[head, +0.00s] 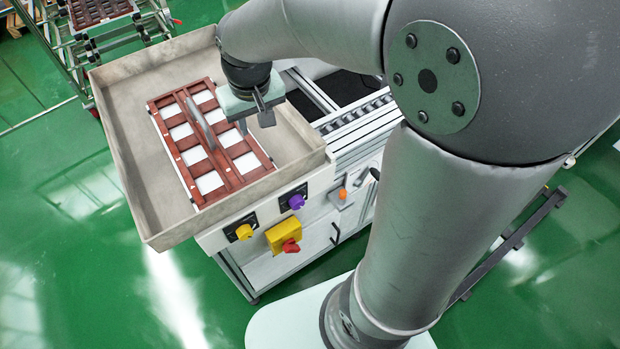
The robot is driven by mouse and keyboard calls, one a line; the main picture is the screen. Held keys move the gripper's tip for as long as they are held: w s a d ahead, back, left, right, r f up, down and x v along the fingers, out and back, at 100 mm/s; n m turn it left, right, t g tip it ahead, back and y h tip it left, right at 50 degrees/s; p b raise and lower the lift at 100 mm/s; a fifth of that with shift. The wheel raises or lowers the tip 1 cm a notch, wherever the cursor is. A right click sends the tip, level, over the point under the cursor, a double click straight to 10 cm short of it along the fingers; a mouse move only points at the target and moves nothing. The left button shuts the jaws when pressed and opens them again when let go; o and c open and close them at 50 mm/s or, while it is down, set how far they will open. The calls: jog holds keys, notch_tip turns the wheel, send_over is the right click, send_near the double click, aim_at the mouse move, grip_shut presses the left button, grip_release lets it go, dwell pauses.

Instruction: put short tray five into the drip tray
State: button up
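A red-brown tray (234,180) with several white square cells lies in the drip tray (133,190), a wide beige box with low walls. I take it to be short tray five, but no number is legible. A narrow grey strip (200,124) stands out along its middle. My gripper (254,124) is over the right side of the red-brown tray, to the right of the grey strip and apart from it. Its two fingers look spread, with nothing seen between them. My gripper's body hides a part of the tray's upper right edge.
A roller conveyor (355,122) runs right of the drip tray. Yellow and purple knobs (296,201) and a red one (291,246) are on the cabinet front. A rack (120,38) at the upper left carries another red-brown tray (98,10). Green floor is clear at left.

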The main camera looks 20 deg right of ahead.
jog(key=s+d+f+g, duration=0.1)
jog(key=s+d, duration=0.1)
jog(key=s, duration=0.6)
jog(key=s+d+f+m+g, duration=0.1)
jog(key=s+d+f, duration=0.1)
jog(key=s, duration=0.7)
jog(key=shift+s+d+f, duration=0.15)
jog(key=shift+s+d, duration=0.05)
jog(key=shift+d, duration=0.65)
